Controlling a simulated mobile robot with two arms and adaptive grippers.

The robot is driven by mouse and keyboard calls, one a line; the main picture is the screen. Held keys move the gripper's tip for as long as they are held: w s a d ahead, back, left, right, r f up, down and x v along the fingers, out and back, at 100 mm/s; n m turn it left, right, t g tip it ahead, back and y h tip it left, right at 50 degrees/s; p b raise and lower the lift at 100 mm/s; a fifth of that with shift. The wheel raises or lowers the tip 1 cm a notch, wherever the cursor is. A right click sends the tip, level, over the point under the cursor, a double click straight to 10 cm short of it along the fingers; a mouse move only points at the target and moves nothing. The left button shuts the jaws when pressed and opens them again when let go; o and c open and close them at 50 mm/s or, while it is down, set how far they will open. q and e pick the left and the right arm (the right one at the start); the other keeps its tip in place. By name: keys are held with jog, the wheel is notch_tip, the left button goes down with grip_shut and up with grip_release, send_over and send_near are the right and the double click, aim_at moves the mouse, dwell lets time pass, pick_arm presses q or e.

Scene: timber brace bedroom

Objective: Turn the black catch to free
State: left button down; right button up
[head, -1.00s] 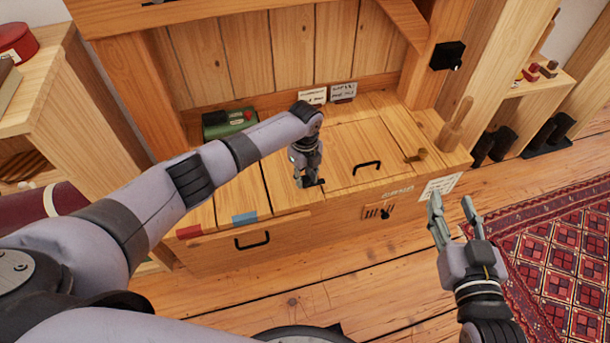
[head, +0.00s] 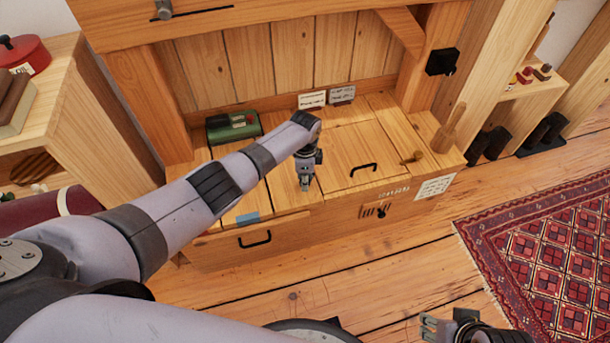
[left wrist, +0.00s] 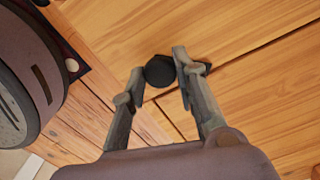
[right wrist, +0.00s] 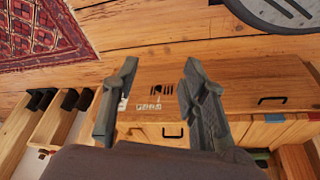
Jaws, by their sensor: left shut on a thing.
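The black catch (left wrist: 160,71) is a dark round knob on the plank top of the wooden chest, and it shows in the left wrist view. A short dark piece shows just behind the right-hand finger there. My left gripper (left wrist: 161,74) is shut on the knob, one fingertip on each side. In the head view my left gripper (head: 306,187) points down onto the chest top, left of the lid with the black handle (head: 364,169), and hides the catch. My right gripper (head: 440,327) is at the bottom edge of the head view. In the right wrist view (right wrist: 155,85) its fingers are apart and empty.
A green box (head: 233,126) and two small cards (head: 312,99) stand at the back of the chest top. A brass catch (head: 412,157) and a wooden peg (head: 449,128) are at its right. The floor in front is clear, with a red rug (head: 555,255) at right.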

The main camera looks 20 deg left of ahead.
pick_arm(q)
jog(key=n+p, duration=0.1)
jog(key=n, duration=0.2)
jog(key=shift+r+n, duration=0.1)
jog(key=shift+n, duration=1.1)
jog(key=shift+n+p, duration=0.5)
jog(key=shift+n, duration=0.9)
pick_arm(e)
jog(key=shift+x, duration=1.4)
pick_arm(q)
jog(key=shift+a, duration=0.1)
pick_arm(e)
jog(key=shift+w+a+r, duration=0.1)
jog(key=shift+w, duration=0.05)
pick_arm(q)
jog(key=c, duration=1.2)
grip_release()
jog(key=shift+c, duration=0.2)
notch_tip(320, 180, up, 12)
